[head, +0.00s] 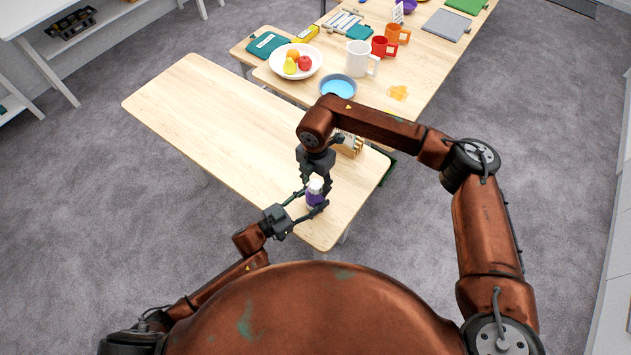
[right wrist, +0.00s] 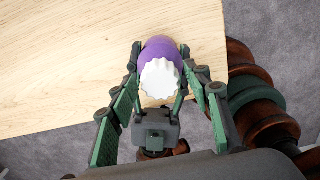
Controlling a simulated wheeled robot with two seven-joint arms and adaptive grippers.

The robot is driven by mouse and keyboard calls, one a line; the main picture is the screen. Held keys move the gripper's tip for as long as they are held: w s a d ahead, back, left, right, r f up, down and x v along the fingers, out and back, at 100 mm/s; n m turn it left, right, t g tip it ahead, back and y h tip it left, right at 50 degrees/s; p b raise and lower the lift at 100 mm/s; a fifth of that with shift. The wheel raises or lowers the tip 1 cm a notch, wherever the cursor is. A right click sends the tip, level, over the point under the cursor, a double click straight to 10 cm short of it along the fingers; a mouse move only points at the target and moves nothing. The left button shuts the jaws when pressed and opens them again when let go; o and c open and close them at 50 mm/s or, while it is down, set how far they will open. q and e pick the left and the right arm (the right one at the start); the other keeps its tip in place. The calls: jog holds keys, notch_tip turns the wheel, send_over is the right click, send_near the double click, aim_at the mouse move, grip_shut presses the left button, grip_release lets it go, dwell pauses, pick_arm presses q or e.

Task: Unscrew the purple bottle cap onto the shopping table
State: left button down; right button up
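A purple bottle (head: 313,200) with a white ridged cap (right wrist: 160,78) stands out in both views, at the near right end of the wooden table. In the head view the cap (head: 316,186) is just below my right gripper (head: 317,184). My left gripper (head: 311,198) comes in from the left with its fingers on both sides of the bottle's purple body, which also shows in the right wrist view (right wrist: 158,48); it seems closed on it. My right gripper (right wrist: 160,80) points down with fingers spread on either side of the cap, gaps showing. The bottle's base is hidden.
The near wooden table (head: 215,115) is mostly clear. A wooden holder (head: 349,147) stands behind my right gripper. The farther table holds a fruit bowl (head: 275,66), a blue bowl (head: 338,88), a white mug (head: 358,60) and red and orange mugs.

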pick_arm(q)
jog(key=shift+f, duration=0.15)
pick_arm(e)
jog(key=c, duration=1.2)
jog(key=n, duration=0.4)
jog(key=shift+n, duration=0.4)
jog(key=n, duration=0.3)
jog(key=shift+n, duration=0.4)
jog(key=n, duration=0.4)
jog(key=shift+r, duration=0.1)
jog(key=n, duration=0.5)
jog(key=shift+n, duration=0.4)
jog(key=n, duration=0.9)
jog(key=shift+n, duration=0.4)
jog(key=n, duration=0.3)
jog(key=shift+n, duration=0.3)
jog(key=n, duration=0.4)
